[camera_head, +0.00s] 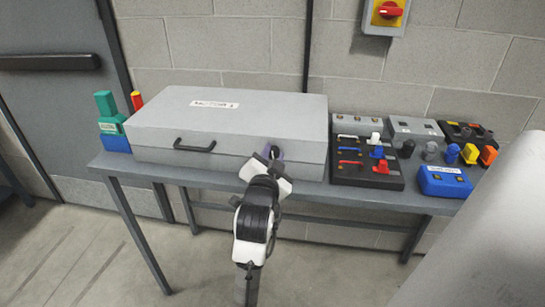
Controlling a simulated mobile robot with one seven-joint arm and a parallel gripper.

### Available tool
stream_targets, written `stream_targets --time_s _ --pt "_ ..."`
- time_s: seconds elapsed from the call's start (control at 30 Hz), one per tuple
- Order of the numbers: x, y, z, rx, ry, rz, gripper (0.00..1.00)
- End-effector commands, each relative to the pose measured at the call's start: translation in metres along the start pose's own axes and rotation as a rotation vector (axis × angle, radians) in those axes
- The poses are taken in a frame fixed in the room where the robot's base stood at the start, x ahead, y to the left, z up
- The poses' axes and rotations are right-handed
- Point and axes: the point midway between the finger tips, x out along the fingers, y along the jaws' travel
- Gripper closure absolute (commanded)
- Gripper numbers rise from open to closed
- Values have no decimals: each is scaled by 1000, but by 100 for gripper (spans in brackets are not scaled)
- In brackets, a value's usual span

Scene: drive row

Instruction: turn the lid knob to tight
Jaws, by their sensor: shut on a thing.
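A grey box with a closed lid (255,100) and a white label on top stands on the table. A black bar handle (194,146) is on its front face. My gripper (274,154) is at the right part of the box's front face. It is shut on the lid knob, which is mostly hidden behind my gripper. A small dark and purple part shows there. The knob's angle and any tight mark cannot be made out.
Several switches and a black panel (345,178) stand right of the box, with a blue block (444,182) beyond. Green and blue blocks (112,125) stand at the left end. A red and yellow switch (389,11) is on the wall. The floor before the table (130,250) is clear.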

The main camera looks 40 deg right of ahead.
Motion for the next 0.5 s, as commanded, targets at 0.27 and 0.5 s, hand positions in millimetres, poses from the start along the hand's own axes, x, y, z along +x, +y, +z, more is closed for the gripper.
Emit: stream_targets --time_s 0.27,0.5 --pt "0 0 0 -1 0 -1 66" --pt "0 0 0 -1 0 0 52"
